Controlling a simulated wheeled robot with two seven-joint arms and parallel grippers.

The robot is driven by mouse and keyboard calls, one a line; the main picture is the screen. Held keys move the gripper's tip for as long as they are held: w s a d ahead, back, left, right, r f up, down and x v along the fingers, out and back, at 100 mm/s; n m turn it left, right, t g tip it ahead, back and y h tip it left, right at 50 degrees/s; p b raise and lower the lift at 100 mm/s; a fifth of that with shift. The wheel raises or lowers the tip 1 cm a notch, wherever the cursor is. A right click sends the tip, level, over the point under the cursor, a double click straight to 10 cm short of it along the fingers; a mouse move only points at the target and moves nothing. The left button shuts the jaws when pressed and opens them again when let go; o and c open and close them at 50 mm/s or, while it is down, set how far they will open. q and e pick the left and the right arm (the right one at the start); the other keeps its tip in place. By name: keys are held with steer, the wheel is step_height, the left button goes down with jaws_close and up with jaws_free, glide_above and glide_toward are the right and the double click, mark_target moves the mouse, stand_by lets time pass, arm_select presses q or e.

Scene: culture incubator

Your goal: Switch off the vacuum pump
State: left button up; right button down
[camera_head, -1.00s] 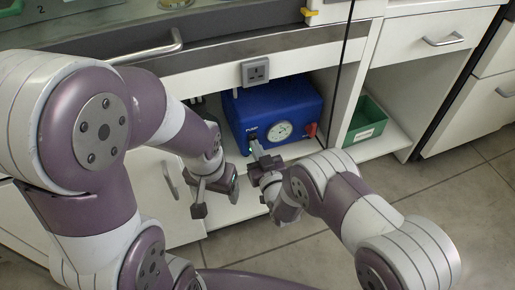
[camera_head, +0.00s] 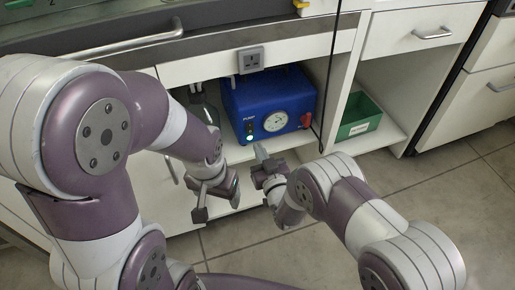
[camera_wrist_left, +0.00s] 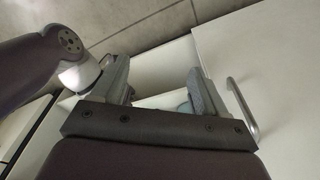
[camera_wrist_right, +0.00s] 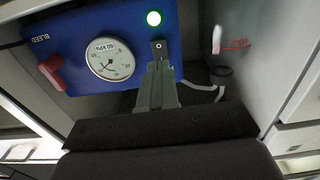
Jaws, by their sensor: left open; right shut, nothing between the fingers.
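The blue vacuum pump (camera_head: 240,100) stands in the open cabinet bay, with a round dial gauge (camera_head: 275,121) and a red handle (camera_head: 305,120) on its front. Its small lamp (camera_head: 250,138) glows green, as the right wrist view (camera_wrist_right: 153,18) also shows. Below the lamp in that view is a small dark switch (camera_wrist_right: 158,46) with a pale ring mark. My right gripper (camera_head: 261,151) is shut and empty, its fingertips in front of the pump's lower front; I cannot tell whether they touch the switch. My left gripper (camera_head: 218,199) is open and empty, left of the right one.
A green bin (camera_head: 358,118) stands in the bay to the right. A wall socket (camera_head: 251,60) is on the panel above the pump. A cabinet door handle (camera_wrist_left: 243,108) is near my left gripper.

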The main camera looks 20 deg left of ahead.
arm_select(q)
steer(key=shift+w+a+r+p, duration=0.1)
steer(key=shift+w+r+p, duration=0.1)
steer(key=shift+r+p, duration=0.6)
steer(key=shift+w+a+r+p, duration=0.1)
steer(key=shift+w+r+p, duration=0.05)
steer(key=shift+r+p, duration=0.6)
arm_select(e)
steer(key=v, duration=0.8)
arm_select(q)
steer(key=shift+r, duration=0.1)
steer(key=shift+c, duration=0.3)
arm_select(e)
steer(key=shift+d+f, duration=0.1)
steer(key=shift+d, duration=0.05)
